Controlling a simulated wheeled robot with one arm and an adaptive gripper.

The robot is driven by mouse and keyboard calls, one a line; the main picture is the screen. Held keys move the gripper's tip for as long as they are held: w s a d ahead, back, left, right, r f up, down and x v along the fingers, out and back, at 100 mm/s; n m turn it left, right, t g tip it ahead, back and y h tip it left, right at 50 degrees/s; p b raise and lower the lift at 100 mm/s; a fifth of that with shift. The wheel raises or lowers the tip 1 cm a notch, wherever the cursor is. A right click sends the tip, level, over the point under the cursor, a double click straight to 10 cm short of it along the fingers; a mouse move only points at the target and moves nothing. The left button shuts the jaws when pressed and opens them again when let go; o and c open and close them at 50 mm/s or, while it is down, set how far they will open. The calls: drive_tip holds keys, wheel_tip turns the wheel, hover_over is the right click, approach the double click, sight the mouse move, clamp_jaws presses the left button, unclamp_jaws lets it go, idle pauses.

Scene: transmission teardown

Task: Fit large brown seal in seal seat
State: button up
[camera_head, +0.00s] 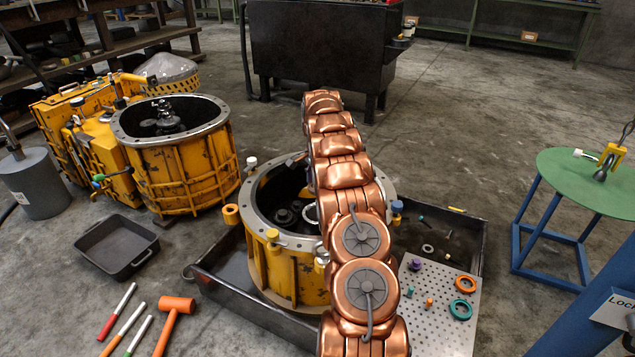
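An orange-brown ring (466,283) lies flat on the perforated plate (442,333) at the lower right. It may be the large brown seal; I cannot be sure. A teal ring (461,309) lies just below it on the plate. The yellow transmission housing (273,271) stands open at the centre with a grey metal rim. A pale ring edge (311,214) shows inside it beside my arm. I cannot make out the seal seat. My copper-coloured arm crosses in front of the housing and hides its right part. No gripper fingers show.
The housing stands in a dark tray (213,279). A second yellow housing (186,176) stands at the left, near an empty black pan (116,248). An orange mallet (174,318) and several markers lie at the lower left. A green-topped stand (590,182) is at the right.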

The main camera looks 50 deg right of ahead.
drive_tip(key=b, duration=0.3)
hover_over(317, 214)
drive_tip(key=shift+f, duration=3.2)
drive_tip(key=shift+f, duration=0.3)
drive_tip(key=shift+f+p, duration=0.35)
drive_tip(key=shift+f, duration=0.85)
drive_tip(key=shift+f, duration=0.75)
drive_tip(key=o, duration=1.2)
drive_tip(key=shift+r, duration=0.1)
